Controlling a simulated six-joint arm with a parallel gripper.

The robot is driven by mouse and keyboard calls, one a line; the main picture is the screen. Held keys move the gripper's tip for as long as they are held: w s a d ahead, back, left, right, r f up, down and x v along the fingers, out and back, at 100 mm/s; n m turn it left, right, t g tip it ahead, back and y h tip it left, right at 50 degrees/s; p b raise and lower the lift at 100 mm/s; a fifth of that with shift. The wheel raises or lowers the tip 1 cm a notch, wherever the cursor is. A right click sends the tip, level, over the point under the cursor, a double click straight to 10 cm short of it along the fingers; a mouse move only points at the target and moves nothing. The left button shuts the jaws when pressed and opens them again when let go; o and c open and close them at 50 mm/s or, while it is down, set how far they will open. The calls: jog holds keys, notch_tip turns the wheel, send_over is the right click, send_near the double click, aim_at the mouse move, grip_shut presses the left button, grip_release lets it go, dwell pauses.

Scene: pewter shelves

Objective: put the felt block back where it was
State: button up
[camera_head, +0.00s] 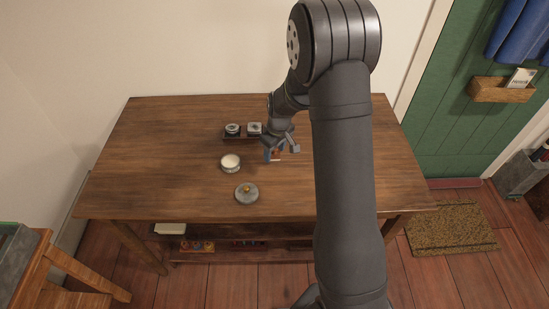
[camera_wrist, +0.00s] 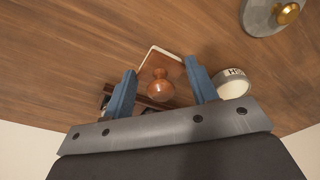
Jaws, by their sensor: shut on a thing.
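The felt block (camera_wrist: 168,68) has a brown wooden top with a round knob (camera_wrist: 159,86) and a pale edge. It sits between the blue fingers of my gripper (camera_wrist: 160,66) in the wrist view. My gripper is shut on it. In the head view my gripper (camera_head: 273,154) is low over the table, just in front of the dark rack (camera_head: 240,140). The block is small and mostly hidden there, with only a pale edge showing. I cannot tell whether it touches the table.
A white round tin (camera_head: 231,162) stands left of my gripper. A grey lid with a brass knob (camera_head: 246,193) lies nearer the front. Two small round-topped containers (camera_head: 233,129) (camera_head: 254,128) stand in the rack. The left of the wooden table (camera_head: 150,160) is clear; my arm hides part of the right.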

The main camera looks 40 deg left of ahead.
aim_at(275, 154)
jog(key=shift+f, duration=2.05)
jog(key=shift+f, duration=0.15)
jog(key=o, duration=0.9)
jog(key=shift+o, duration=0.2)
jog(key=r, duration=0.4)
jog(key=d+r, duration=0.1)
jog(key=r, duration=0.7)
jog(key=shift+d+r, duration=0.15)
jog(key=shift+d, duration=0.05)
